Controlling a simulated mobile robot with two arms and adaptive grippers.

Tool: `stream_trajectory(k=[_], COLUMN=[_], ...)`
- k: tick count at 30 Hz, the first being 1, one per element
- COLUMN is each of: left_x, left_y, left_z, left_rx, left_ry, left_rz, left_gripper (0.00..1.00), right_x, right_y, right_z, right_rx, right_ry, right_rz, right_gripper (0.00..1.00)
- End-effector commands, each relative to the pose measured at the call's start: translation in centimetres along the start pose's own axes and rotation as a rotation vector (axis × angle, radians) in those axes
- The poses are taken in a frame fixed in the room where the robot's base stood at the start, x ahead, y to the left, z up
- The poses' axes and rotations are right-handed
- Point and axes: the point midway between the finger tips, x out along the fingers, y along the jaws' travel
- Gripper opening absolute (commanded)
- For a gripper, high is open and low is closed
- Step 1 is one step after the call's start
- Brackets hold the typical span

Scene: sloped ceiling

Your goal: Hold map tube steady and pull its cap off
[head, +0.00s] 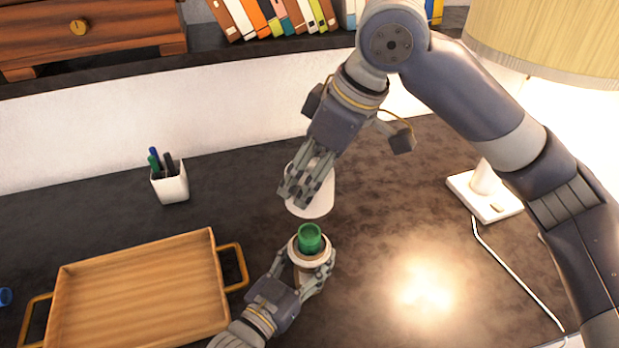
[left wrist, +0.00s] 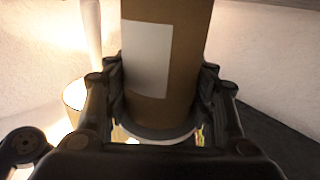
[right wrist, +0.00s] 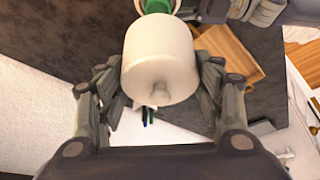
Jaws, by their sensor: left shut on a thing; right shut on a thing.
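The map tube stands upright on the dark desk, seen from above in the head view as a white-rimmed top (head: 295,252) with a green neck (head: 310,238) sticking up. Its brown body with a white label (left wrist: 147,58) shows in the left wrist view. My left gripper (head: 312,264) is shut around the tube from the lower left. The white cap (head: 318,200) is off the tube, just above and behind the green neck in the head view. My right gripper (head: 297,192) is shut on the cap. The cap's knobbed end (right wrist: 160,92) faces the right wrist camera.
A wooden tray (head: 140,262) lies at the left, with a white pen cup (head: 171,186) behind it. A shelf with books (head: 270,20) and a wooden drawer box (head: 95,32) runs along the back.

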Motion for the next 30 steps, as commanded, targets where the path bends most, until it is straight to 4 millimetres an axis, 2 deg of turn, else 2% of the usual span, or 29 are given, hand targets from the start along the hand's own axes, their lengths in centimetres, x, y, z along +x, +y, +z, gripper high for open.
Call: stream_trajectory(k=[13, 23, 24, 27, 30], left_x=[0.0, 0.0, 0.0, 0.0, 0.0], left_y=[0.0, 0.0, 0.0, 0.0, 0.0], left_z=[0.0, 0.0, 0.0, 0.0, 0.0], left_rx=[0.0, 0.0, 0.0, 0.0, 0.0], left_ry=[-0.001, -0.001, -0.001, -0.001, -0.001], left_rz=[0.0, 0.0, 0.0, 0.0, 0.0], left_gripper=[0.27, 0.27, 0.56, 0.74, 0.74], right_x=[-2.4, -2.7, -2.7, -2.7, -2.7], right_y=[0.0, 0.0, 0.0, 0.0, 0.0], right_z=[-1.0, -1.1, -1.1, -1.1, -1.1], right_rx=[0.0, 0.0, 0.0, 0.0, -0.001], right_ry=[0.001, 0.001, 0.001, 0.0, 0.0], right_rz=[0.0, -0.001, -0.001, -0.001, -0.001], right_gripper=[0.49, 0.49, 0.49, 0.49, 0.49])
